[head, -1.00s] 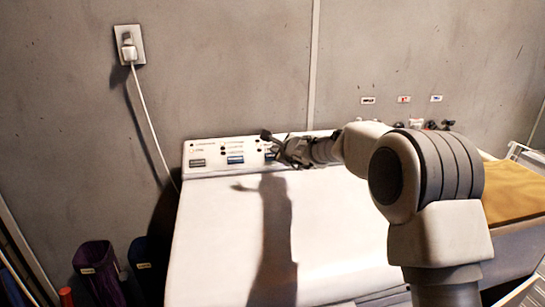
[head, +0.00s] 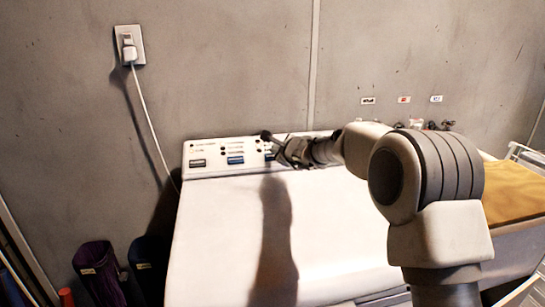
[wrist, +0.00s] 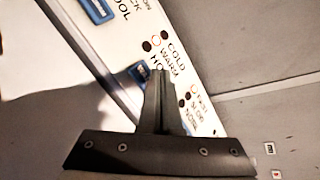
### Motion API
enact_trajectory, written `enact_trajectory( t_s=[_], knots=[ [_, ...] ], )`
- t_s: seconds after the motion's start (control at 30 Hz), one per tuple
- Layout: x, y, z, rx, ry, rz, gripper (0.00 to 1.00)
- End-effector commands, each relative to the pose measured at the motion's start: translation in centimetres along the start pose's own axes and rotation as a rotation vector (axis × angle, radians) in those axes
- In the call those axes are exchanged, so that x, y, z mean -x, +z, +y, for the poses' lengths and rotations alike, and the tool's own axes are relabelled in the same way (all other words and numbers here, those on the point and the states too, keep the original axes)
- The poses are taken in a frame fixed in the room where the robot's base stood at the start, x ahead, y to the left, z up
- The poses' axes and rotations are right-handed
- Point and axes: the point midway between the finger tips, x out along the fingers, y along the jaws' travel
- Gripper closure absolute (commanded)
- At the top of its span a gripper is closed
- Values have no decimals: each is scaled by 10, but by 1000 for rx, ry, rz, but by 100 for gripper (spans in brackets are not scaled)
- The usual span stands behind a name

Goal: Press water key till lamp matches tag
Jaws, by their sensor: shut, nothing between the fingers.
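The white control panel (head: 212,150) runs along the back of the washer top. In the wrist view, a blue key (wrist: 138,73) sits beside a lamp group labelled COLD, WARM and HOT. The middle lamp (wrist: 156,40) of that group looks pale with an orange ring; the lamps either side are dark. My gripper (wrist: 160,74) is shut and empty, its tips over the panel beside this blue key, partly covering it. Contact cannot be told. In the head view my gripper (head: 268,138) is at the panel's right part. No tag is readable.
Another blue key (head: 236,160) and a dark key (head: 198,163) lie left on the panel. Small wall labels (head: 404,99) hang above taps at the right. A purple bin (head: 97,270) stands left of the washer. The white washer top (head: 225,230) is clear.

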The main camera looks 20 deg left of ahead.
Motion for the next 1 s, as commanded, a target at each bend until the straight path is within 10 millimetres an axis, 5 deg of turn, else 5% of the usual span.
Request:
enact_trajectory(
  t_s=[1.0],
  knots=[
    [-6,-4,4,0,0,0,100]
  ],
)
